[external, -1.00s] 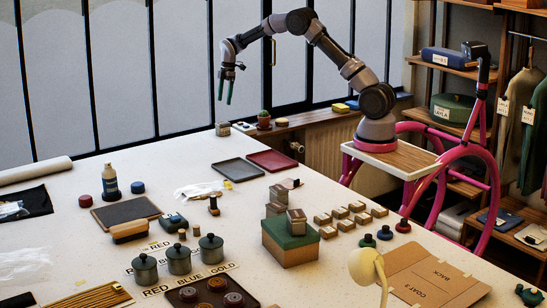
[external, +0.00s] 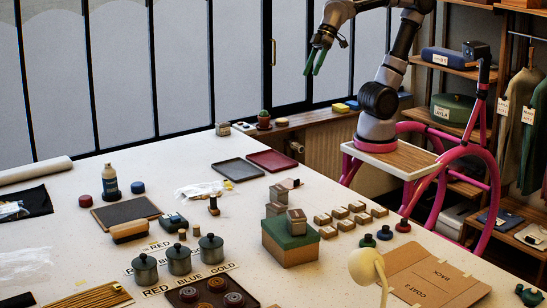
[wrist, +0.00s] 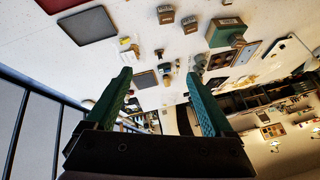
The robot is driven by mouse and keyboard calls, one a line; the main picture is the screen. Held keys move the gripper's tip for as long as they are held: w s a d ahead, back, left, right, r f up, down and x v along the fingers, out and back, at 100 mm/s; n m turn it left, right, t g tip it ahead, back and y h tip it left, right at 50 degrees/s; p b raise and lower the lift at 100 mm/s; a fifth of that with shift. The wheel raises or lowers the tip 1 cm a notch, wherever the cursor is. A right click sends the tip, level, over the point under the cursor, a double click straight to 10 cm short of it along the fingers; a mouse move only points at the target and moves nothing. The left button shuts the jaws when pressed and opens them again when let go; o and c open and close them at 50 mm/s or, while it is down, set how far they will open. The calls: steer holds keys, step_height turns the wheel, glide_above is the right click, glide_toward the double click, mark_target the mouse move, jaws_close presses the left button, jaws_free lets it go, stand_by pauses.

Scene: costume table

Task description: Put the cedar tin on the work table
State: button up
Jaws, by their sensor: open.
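My gripper (external: 315,60) is raised in front of the window, with its green fingers pointing down. In the wrist view my gripper (wrist: 159,73) has its fingers wide apart and nothing between them. The white work table (external: 75,180) lies below and to the left. Several small grey-and-brown tins show, with labels too small to read, so I cannot tell which is cedar. One tin (external: 297,221) sits on the green-lidded box (external: 290,243). Two more tins, one low (external: 275,210) and one behind it (external: 278,192), are by that box. Another tin (external: 223,129) stands where table and sill meet.
A dark tray (external: 238,170) and a red tray (external: 271,161) lie near the table's far edge. Grey pots, small boxes and a lamp (external: 367,265) crowd the front.

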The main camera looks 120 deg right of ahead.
steer(key=s+a+f+y, duration=0.1)
steer(key=s+a+f, duration=0.1)
steer(key=s+a, duration=0.3)
steer(key=shift+s+a+f+m+t, duration=0.25)
steer(key=shift+s+m+t, duration=0.15)
steer(key=shift+s, duration=0.6)
